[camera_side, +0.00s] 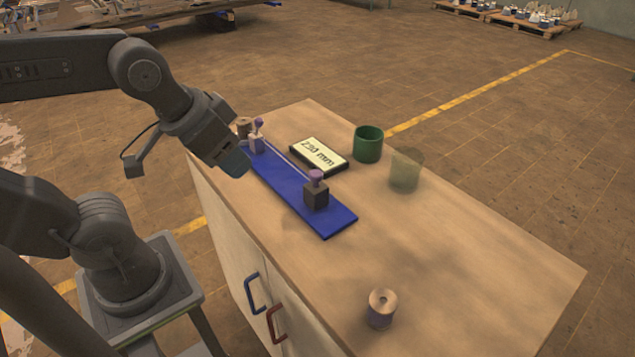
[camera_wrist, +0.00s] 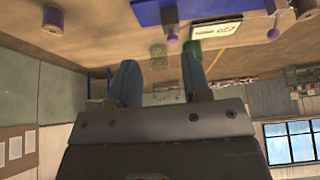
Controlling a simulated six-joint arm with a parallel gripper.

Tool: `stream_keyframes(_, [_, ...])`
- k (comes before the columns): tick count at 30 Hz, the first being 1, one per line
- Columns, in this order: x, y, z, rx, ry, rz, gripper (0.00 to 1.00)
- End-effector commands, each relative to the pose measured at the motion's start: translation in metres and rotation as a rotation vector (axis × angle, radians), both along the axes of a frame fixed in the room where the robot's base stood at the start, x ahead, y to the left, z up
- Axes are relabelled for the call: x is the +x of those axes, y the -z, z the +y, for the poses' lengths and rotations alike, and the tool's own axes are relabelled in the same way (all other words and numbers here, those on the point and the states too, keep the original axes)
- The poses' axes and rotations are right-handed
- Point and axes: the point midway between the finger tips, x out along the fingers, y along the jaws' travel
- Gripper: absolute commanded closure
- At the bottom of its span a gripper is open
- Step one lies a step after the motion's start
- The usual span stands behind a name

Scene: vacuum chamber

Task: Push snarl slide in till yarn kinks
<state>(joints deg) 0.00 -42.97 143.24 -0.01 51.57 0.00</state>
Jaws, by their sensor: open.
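A blue board (camera_side: 335,222) lies on the wooden bench top; it also shows at the top of the wrist view (camera_wrist: 200,12). A dark block with a purple knob (camera_side: 316,194) stands near its right end. Which one is the snarl slide, I cannot tell. A thin pale yarn (camera_side: 290,165) runs between them and looks straight, with no visible kink. My gripper (camera_side: 235,163) is open and empty by the board's left part, apart from the dark block; its fingers (camera_wrist: 160,85) are spread in the wrist view.
A display (camera_side: 320,154) reading about 230 mm lies behind the board. A green cup (camera_side: 368,144) and a translucent cup (camera_side: 405,170) stand right of it. A spool (camera_side: 381,308) stands at the near edge. The bench's right part is clear.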

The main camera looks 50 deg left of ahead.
Motion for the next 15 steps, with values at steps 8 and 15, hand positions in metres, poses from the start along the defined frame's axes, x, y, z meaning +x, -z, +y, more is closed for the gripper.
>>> stream_keyframes(8, [0.014,-0.009,0.001,0.031,0.058,0.046,0.46])
stream_keyframes(15, [0.078,-0.03,0.005,0.136,0.335,0.234,0.46])
